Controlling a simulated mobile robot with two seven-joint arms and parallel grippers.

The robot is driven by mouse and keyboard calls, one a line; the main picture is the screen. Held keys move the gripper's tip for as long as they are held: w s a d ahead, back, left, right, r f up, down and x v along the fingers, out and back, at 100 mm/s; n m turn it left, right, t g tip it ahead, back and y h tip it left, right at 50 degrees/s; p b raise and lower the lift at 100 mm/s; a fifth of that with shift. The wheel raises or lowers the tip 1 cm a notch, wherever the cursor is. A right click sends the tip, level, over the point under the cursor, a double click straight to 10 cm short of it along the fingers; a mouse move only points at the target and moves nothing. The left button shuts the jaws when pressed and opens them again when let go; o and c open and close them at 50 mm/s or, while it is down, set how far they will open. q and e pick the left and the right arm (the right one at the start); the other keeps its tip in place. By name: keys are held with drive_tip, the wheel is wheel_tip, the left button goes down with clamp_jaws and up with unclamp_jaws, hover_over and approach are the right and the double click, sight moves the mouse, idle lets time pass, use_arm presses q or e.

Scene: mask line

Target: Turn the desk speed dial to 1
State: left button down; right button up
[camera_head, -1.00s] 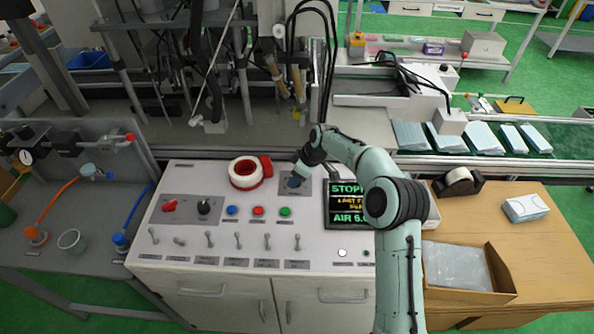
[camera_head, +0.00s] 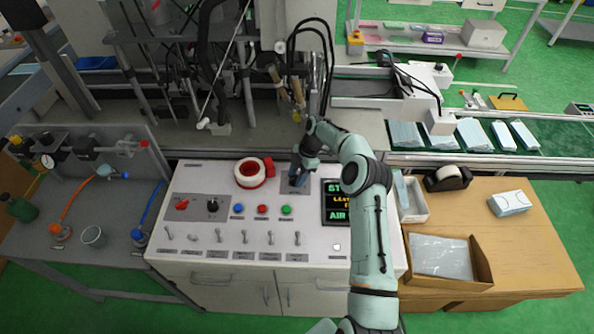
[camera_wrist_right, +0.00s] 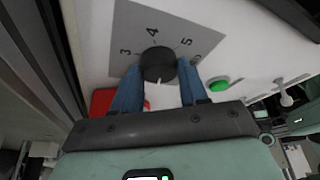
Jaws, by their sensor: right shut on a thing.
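The desk speed dial is a round black knob (camera_wrist_right: 158,62) on a grey plate (camera_wrist_right: 165,25) with the numbers 3, 4 and 5 readable in the right wrist view. Its white pointer mark faces my wrist, away from these numbers; the number under it is hidden. My right gripper (camera_wrist_right: 159,74) has its two blue fingers on either side of the knob, shut on it. In the head view my right gripper (camera_head: 298,178) reaches down onto the plate at the back of the white desk (camera_head: 215,262), hiding most of the dial. My left gripper is not in view.
Left of the dial are a red-and-white ring with a red block (camera_head: 250,173), a red switch and a black knob (camera_head: 212,204). Coloured buttons and a row of toggle switches lie in front. A screen (camera_head: 336,203) is partly behind my right arm.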

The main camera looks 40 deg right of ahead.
drive_tip(key=shift+w+r+n, duration=0.1)
drive_tip(key=shift+w+n, duration=0.1)
drive_tip(key=shift+n, duration=0.5)
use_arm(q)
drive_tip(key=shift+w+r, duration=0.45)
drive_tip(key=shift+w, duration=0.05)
use_arm(e)
drive_tip(key=shift+s+n+g, duration=0.1)
drive_tip(key=shift+n+g, duration=0.3)
drive_tip(key=shift+n, duration=0.2)
drive_tip(key=o, duration=1)
drive_tip(key=v, duration=0.7)
drive_tip(key=shift+d+r, duration=0.1)
drive_tip(key=shift+r, duration=0.1)
